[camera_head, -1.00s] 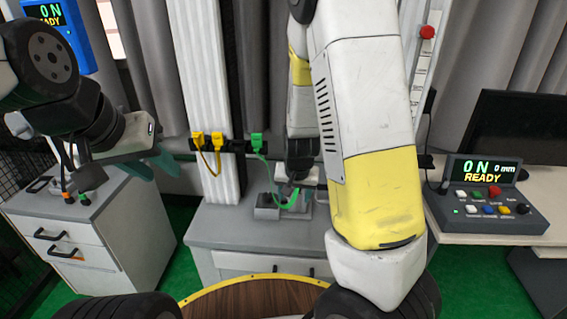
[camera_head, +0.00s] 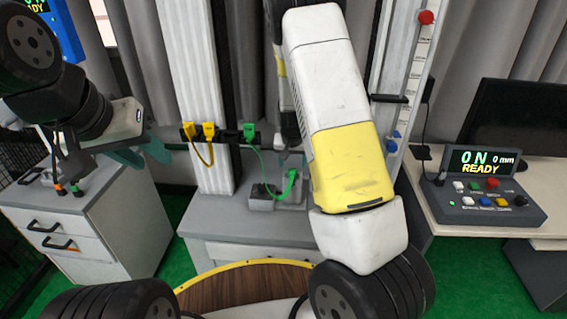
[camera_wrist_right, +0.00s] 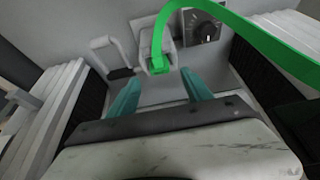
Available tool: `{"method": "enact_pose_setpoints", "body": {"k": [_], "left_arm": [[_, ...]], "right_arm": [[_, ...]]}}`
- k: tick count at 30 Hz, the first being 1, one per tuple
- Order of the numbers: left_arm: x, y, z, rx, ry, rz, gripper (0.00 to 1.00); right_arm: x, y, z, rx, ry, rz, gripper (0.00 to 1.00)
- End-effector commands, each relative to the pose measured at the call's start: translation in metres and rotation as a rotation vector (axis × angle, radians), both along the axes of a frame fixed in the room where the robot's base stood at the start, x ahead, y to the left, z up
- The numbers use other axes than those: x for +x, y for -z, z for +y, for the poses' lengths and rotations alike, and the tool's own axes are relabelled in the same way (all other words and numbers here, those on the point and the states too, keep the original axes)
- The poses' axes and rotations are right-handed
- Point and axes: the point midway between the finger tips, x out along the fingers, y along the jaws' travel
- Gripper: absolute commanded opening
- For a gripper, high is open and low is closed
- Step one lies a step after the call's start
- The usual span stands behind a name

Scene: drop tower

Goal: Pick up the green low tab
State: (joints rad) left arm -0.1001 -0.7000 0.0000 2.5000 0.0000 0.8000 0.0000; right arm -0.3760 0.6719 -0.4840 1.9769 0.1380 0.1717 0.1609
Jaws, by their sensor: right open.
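The green low tab (camera_head: 292,184) rises from a grey block on the middle cabinet in the head view. In the right wrist view the green tab (camera_wrist_right: 158,64) sits against a pale grey block, just beyond my fingertips. My right gripper (camera_wrist_right: 162,77) is open, its two teal fingers apart with nothing between them. In the head view its fingers are mostly hidden behind my right arm, above the block. My left gripper (camera_head: 146,155) hangs open and empty at the left, over the left cabinet's right edge.
A thin green cable hangs from the green plug. A control box (camera_head: 485,190) stands on the right desk.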

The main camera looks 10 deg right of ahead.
Motion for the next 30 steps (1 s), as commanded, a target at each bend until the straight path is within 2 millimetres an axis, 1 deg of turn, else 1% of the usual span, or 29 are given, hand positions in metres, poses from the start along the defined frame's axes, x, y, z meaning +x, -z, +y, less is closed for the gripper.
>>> {"method": "enact_pose_setpoints", "body": {"k": [6,9,13,18,19,20,21,23,27,28,30], "left_arm": [[0.0,0.0,0.0,0.0,0.0,0.0,0.36],[0.0,0.0,0.0,0.0,0.0,0.0,0.36],[0.0,0.0,0.0,0.0,0.0,0.0,0.36],[0.0,0.0,0.0,0.0,0.0,0.0,0.36],[0.0,0.0,0.0,0.0,0.0,0.0,0.36],[0.0,0.0,0.0,0.0,0.0,0.0,0.36],[0.0,0.0,0.0,0.0,0.0,0.0,0.36],[0.0,0.0,0.0,0.0,0.0,0.0,0.36],[0.0,0.0,0.0,0.0,0.0,0.0,0.36],[0.0,0.0,0.0,0.0,0.0,0.0,0.36],[0.0,0.0,0.0,0.0,0.0,0.0,0.36]], "right_arm": [[0.01,0.029,-0.004,-0.001,0.0,0.004,0.58],[0.015,0.04,-0.005,-0.002,0.0,0.003,0.58],[0.018,0.046,-0.005,0.0,-0.001,0.001,0.58],[0.018,0.046,-0.005,0.0,-0.001,0.001,0.58],[0.018,0.046,-0.005,0.0,-0.001,0.001,0.56],[0.018,0.045,-0.005,0.0,-0.001,0.001,0.5],[0.017,0.046,-0.005,0.0,-0.001,0.001,0.42],[0.017,0.045,-0.005,0.0,-0.001,0.001,0.31],[0.017,0.045,-0.005,0.0,-0.001,0.001,0.03],[0.017,0.045,-0.005,0.0,-0.001,0.001,0.0],[0.017,0.045,-0.005,0.0,-0.001,0.0,0.0]]}}
